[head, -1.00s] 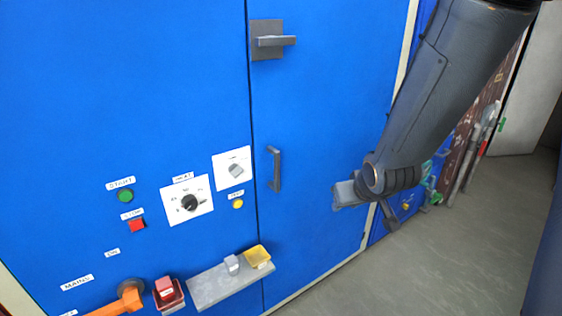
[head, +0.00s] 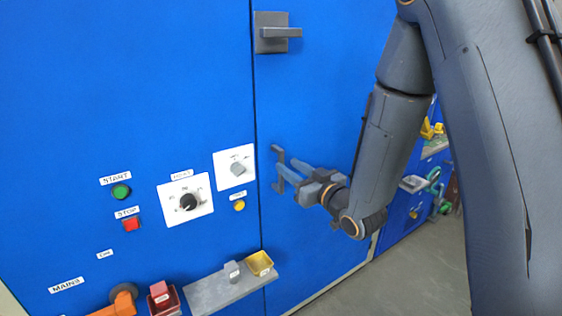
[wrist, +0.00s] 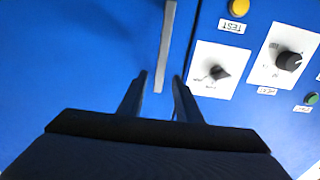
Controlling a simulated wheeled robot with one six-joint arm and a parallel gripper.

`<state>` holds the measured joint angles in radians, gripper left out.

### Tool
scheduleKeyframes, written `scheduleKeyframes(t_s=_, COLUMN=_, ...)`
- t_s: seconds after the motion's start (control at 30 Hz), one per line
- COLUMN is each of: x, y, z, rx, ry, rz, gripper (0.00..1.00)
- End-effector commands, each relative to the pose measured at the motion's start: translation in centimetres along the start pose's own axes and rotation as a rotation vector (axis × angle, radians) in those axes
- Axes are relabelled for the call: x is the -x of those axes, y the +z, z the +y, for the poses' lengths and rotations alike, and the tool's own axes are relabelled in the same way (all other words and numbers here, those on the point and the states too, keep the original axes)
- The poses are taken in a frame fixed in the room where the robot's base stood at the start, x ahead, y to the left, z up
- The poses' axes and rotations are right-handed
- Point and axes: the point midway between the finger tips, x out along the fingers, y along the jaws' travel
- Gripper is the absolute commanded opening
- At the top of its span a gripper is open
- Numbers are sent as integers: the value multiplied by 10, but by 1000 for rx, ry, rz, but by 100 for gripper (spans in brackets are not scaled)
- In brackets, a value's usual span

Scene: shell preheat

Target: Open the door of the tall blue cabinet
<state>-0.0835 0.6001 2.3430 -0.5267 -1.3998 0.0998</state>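The tall blue cabinet (head: 130,90) fills most of the head view, and its door (head: 325,95) is closed, right of a vertical seam. A dark grey vertical handle (head: 277,153) is on the door near the seam. It also shows in the wrist view as a grey bar (wrist: 166,45). My gripper (head: 279,177) is open and empty at the handle's lower part, which the fingers partly hide. In the wrist view my fingertips (wrist: 160,78) lie either side of the bar's end. I cannot tell whether they touch it. A grey lever latch (head: 277,33) sits higher on the door.
Left of the seam are a knob panel (head: 185,199), a switch panel (head: 235,167), a green button (head: 121,191), a red button (head: 131,224) and an orange lever (head: 120,303). A grey shelf (head: 215,292) sticks out below. Grey floor (head: 420,270) is open at right.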

Motion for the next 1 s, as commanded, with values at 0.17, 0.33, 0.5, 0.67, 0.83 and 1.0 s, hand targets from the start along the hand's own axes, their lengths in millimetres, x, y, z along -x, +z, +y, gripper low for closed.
scheduleKeyframes(t_s=0.17, x=-28, y=-1, z=-1, rx=1, ry=-1, rz=0, gripper=31)
scheduleKeyframes(t_s=0.33, x=-46, y=0, z=0, rx=1, ry=0, rz=-1, gripper=31)
scheduleKeyframes(t_s=0.5, x=-53, y=0, z=0, rx=1, ry=1, rz=0, gripper=31)
scheduleKeyframes(t_s=0.67, x=-53, y=0, z=0, rx=1, ry=2, rz=-1, gripper=31)
scheduleKeyframes(t_s=0.83, x=-53, y=0, z=0, rx=1, ry=2, rz=-1, gripper=11)
scheduleKeyframes(t_s=1.0, x=-53, y=0, z=1, rx=1, ry=2, rz=-1, gripper=0)
